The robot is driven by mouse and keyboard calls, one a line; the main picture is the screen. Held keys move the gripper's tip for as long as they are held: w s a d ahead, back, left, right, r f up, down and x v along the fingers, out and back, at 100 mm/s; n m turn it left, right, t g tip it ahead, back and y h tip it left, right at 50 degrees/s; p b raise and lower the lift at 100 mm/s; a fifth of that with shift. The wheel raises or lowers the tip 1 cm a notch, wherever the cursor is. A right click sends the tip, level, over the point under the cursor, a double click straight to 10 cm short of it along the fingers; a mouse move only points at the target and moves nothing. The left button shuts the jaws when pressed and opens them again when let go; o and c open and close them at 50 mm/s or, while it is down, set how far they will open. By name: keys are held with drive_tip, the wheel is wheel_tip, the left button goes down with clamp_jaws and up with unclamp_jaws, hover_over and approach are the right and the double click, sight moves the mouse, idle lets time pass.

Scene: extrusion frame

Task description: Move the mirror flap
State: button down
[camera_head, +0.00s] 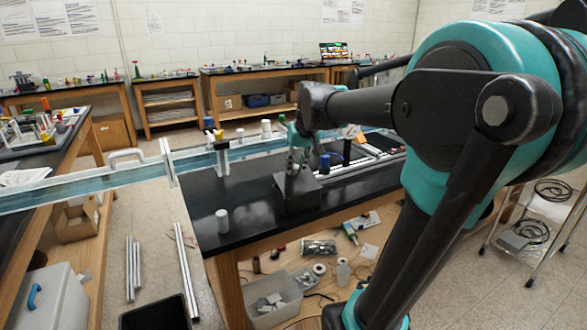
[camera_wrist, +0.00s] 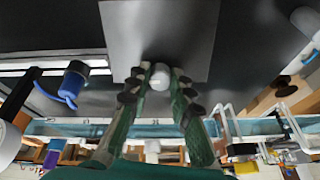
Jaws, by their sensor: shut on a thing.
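The mirror flap (camera_wrist: 160,28) is a flat dark grey square plate in the wrist view, at the top centre. In the head view it is the dark panel (camera_head: 297,197) on the black bench top, just below my gripper (camera_head: 296,160). A small pale knob (camera_wrist: 160,77) stands at the plate's lower edge in the wrist view. The green fingers of my gripper (camera_wrist: 160,72) are closed around this knob from both sides. The fingers hide part of the knob and of the plate's edge in the wrist view. In the head view the knob is hidden.
A blue water channel (camera_head: 85,187) runs across behind the black bench (camera_head: 225,190). A white cylinder (camera_head: 222,220) stands near the bench's left front corner. A blue object (camera_wrist: 72,82) with a cable is to the left in the wrist view. My arm fills the right side.

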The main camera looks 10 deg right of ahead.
sight(297, 170)
drive_tip(key=shift+s+d+r+t+y, duration=0.15)
drive_tip(key=shift+s+r+t, duration=0.05)
drive_tip(key=shift+s+t, duration=0.25)
drive_tip(key=shift+s+d+r+t+y, duration=0.1)
drive_tip(key=shift+s+r+t+y, duration=0.15)
drive_tip(key=shift+t, duration=0.3)
drive_tip(key=shift+s+d+r, duration=0.1)
drive_tip(key=shift+s+r, duration=0.15)
drive_tip(key=shift+s, duration=0.25)
drive_tip(key=c, duration=1.3)
unclamp_jaws()
drive_tip(key=v, duration=1.2)
